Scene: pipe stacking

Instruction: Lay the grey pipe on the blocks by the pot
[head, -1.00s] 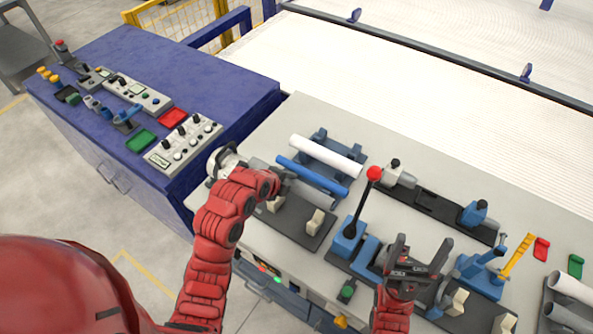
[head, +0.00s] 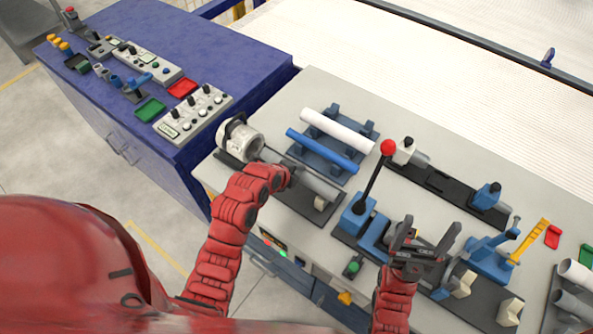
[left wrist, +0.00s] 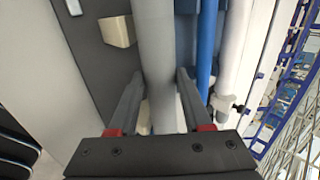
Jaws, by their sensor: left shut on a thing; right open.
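My left gripper (head: 287,178) is shut on the grey pipe (head: 318,184), holding it around its middle. The pipe lies lengthwise over a dark base plate (head: 304,205) that carries cream blocks (head: 320,203). In the left wrist view the grey pipe (left wrist: 156,50) runs between the two fingers, with one cream block (left wrist: 117,31) beside it and another partly hidden. I cannot tell whether the pipe touches the blocks. The whitish round pot (head: 241,142) stands at the pipe's far left end. My right gripper (head: 426,240) is open and empty, above the right part of the bench.
A blue rack (head: 366,129) behind holds a white pipe (head: 338,130) and a blue pipe (head: 322,150). A lever with a red knob (head: 388,147) stands right of the plate. More pipes (head: 573,303) lie at the far right. Bare bench shows behind the rack.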

